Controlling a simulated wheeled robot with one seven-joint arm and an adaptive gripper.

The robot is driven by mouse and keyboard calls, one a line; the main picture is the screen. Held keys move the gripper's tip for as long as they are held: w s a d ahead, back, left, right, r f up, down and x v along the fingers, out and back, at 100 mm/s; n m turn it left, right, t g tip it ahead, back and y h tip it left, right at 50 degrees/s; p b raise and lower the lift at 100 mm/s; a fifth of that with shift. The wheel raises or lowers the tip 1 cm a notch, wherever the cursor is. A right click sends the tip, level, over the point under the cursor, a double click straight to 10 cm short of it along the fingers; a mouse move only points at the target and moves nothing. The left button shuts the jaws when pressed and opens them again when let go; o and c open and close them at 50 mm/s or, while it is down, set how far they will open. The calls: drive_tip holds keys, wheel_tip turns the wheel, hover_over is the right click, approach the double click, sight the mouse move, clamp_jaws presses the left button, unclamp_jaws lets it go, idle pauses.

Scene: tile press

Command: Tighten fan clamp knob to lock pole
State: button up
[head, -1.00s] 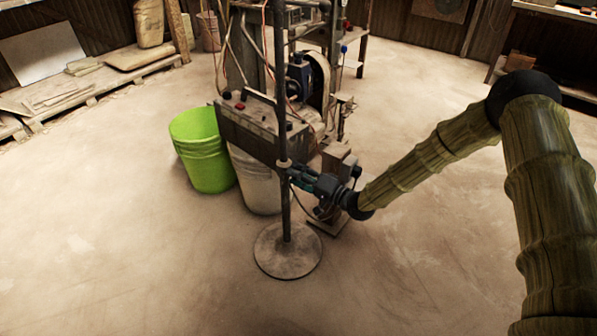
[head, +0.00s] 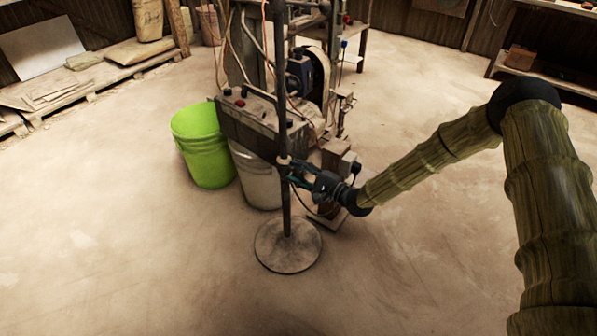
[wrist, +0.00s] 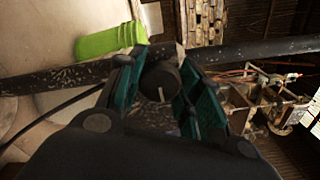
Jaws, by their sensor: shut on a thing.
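The dark fan pole (head: 286,205) stands upright on a round, dusty base (head: 287,250). In the wrist view the pole (wrist: 60,80) runs across the picture behind my fingers. The round dark clamp knob (wrist: 160,84), with a pale line on its face, sits between my teal-padded fingers. My gripper (head: 297,173) reaches the pole from the right at collar height and is shut on the knob. The wrist view also shows my gripper (wrist: 158,64). The knob is too small to make out in the head view.
A dusty machine with a control box (head: 250,115) stands close behind the pole. A lime-green bucket (head: 203,150) and a pale bucket (head: 257,178) stand left of the pole. The floor in front and to the left is clear.

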idle(0.4)
drive_tip(key=o, duration=1.1)
drive_tip(key=shift+c, duration=0.2)
drive_tip(key=v, duration=1.2)
drive_tip(key=shift+f, duration=0.1)
